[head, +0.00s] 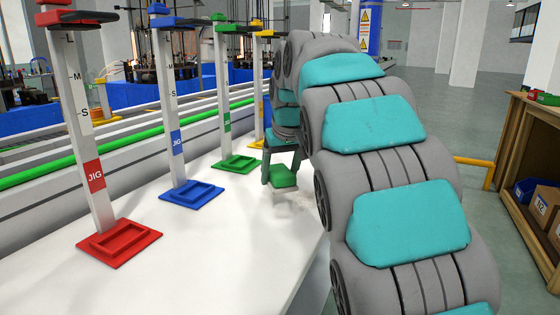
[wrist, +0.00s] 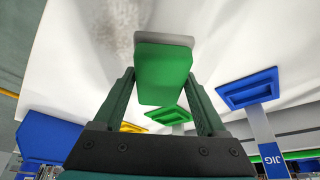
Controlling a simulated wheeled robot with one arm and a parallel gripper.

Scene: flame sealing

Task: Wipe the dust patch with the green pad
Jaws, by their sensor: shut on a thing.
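My gripper (head: 283,168) is over the white table, pointing down, and is shut on the green pad (head: 284,182). In the wrist view the fingers of my gripper (wrist: 163,76) hold the pad (wrist: 164,70) from both sides; its far edge is pale grey. The dust patch (head: 299,198) is a faint brownish-grey smudge on the table, just in front of the pad in the head view. In the wrist view the dust patch (wrist: 118,24) spreads beyond the pad and to its upper left. I cannot tell whether the pad touches the table.
Jig stands with red (head: 119,243), blue (head: 192,195), green (head: 237,164) and yellow bases line the table's left side. The white table (head: 225,255) is bare in front. My arm covers its right side. A wooden shelf (head: 515,150) with bins stands at the right.

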